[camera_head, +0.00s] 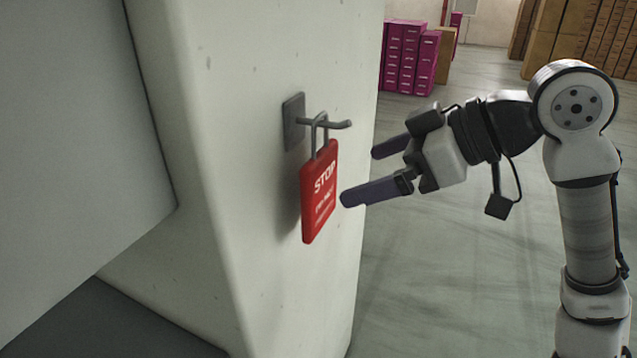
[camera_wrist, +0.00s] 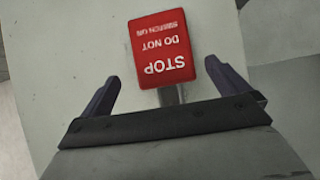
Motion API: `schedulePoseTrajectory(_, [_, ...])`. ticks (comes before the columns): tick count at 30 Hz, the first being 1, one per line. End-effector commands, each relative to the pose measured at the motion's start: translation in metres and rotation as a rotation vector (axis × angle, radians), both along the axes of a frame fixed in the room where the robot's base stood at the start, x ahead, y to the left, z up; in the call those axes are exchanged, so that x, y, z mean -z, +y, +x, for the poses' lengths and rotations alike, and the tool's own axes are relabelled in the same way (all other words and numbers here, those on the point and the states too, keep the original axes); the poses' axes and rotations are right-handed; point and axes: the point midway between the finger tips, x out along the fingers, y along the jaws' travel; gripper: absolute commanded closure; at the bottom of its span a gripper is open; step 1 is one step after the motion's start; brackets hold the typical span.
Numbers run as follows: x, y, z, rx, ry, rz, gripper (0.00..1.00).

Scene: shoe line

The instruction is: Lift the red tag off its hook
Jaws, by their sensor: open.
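The red tag (camera_head: 319,193) with white STOP lettering hangs by its grey loop from the metal hook (camera_head: 335,124) on the side of a pale pillar. My gripper (camera_head: 358,174) is open and empty, just right of the tag in the head view, fingers pointing toward it and apart from it. In the wrist view the red tag (camera_wrist: 161,48) appears upside down, ahead of and between the two spread fingers of my gripper (camera_wrist: 170,82). Part of the grey loop shows below the tag there; the hook itself is mostly hidden.
The hook's square backplate (camera_head: 293,121) is fixed to the pale pillar (camera_head: 240,200), whose surface lies close behind the tag. Magenta boxes (camera_head: 408,58) and brown cartons (camera_head: 580,35) stand far back. The grey floor (camera_head: 440,270) right of the pillar is clear.

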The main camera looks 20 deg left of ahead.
Motion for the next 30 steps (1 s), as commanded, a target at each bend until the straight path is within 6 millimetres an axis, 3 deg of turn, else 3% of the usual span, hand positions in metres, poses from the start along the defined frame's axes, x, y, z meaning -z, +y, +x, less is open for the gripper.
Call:
schedulePoseTrajectory(18, [0.035,0.061,-0.001,0.001,0.001,0.002,0.0])
schedulePoseTrajectory(27, [0.039,0.065,0.0,0.001,-0.001,0.002,0.0])
schedulePoseTrajectory(30, [0.039,0.065,0.0,0.001,-0.001,0.002,0.13])
